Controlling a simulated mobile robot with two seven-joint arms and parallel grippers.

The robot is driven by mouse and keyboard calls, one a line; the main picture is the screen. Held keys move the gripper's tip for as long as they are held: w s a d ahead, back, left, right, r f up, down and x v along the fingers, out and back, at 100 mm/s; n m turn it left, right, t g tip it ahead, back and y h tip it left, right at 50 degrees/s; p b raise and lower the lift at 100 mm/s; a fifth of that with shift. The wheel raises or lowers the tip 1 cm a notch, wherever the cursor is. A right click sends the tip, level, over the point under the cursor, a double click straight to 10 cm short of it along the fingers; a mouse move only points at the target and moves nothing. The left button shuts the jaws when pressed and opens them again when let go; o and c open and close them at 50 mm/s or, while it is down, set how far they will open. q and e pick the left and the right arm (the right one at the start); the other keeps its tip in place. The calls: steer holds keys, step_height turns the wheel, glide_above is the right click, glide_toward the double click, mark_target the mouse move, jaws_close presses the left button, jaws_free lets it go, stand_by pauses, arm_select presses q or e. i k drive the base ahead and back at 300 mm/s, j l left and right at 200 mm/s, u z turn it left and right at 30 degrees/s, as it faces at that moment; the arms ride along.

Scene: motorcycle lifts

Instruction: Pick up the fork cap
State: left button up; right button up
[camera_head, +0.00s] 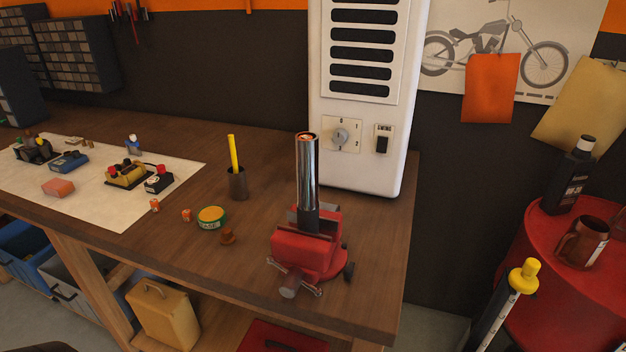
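A red vise (305,254) stands near the bench's front right corner. It holds an upright fork tube (307,175), chrome above and dark below. The tube's top rim looks orange-copper; I cannot tell whether it is open inside. Neither of my grippers is in view.
A green-and-yellow round tin (211,217), two small orange pieces (187,215) and a dark cup with a yellow stick (237,184) stand near the cap. A white cabinet (366,100) rises behind the vise. A red drum (545,240) stands right.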

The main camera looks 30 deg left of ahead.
mark_target(228, 237)
steer(key=u, duration=1.6)
steer(key=z, duration=0.2)
steer(key=i+j+z, duration=0.1)
steer(key=j+z, duration=1)
steer(key=j, duration=1.55)
